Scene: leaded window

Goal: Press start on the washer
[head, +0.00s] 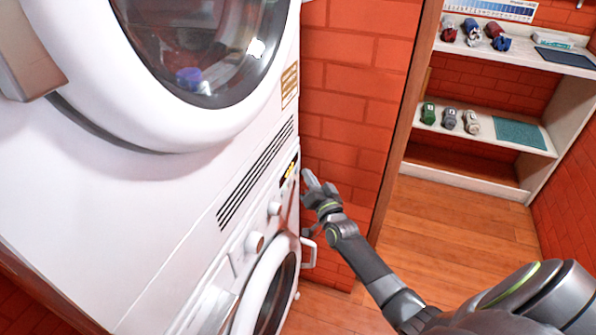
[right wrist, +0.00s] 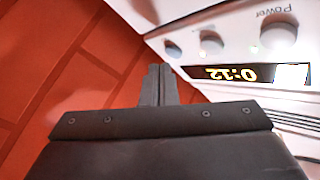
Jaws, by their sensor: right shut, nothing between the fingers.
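The washer (head: 205,305) is the lower white front-loader of a stack, with a control panel of knobs and a lit display (head: 290,169). In the right wrist view the display (right wrist: 232,74) shows "0:12" upside down. A round knob (right wrist: 278,35) beside the word "Power" and smaller round controls (right wrist: 210,42) line the panel. My right gripper (head: 306,176) is shut and empty, just right of the panel's edge near the display. Its closed fingertips (right wrist: 157,70) show before the brick wall, beside the panel and apparently apart from it. My left gripper is out of view.
An upper white machine (head: 75,190) with a round glass door sits above the washer. A red brick wall (head: 355,60) stands close to the right of the stack. Shelves (head: 485,140) with small items stand farther right, with open wooden floor (head: 455,220) before them.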

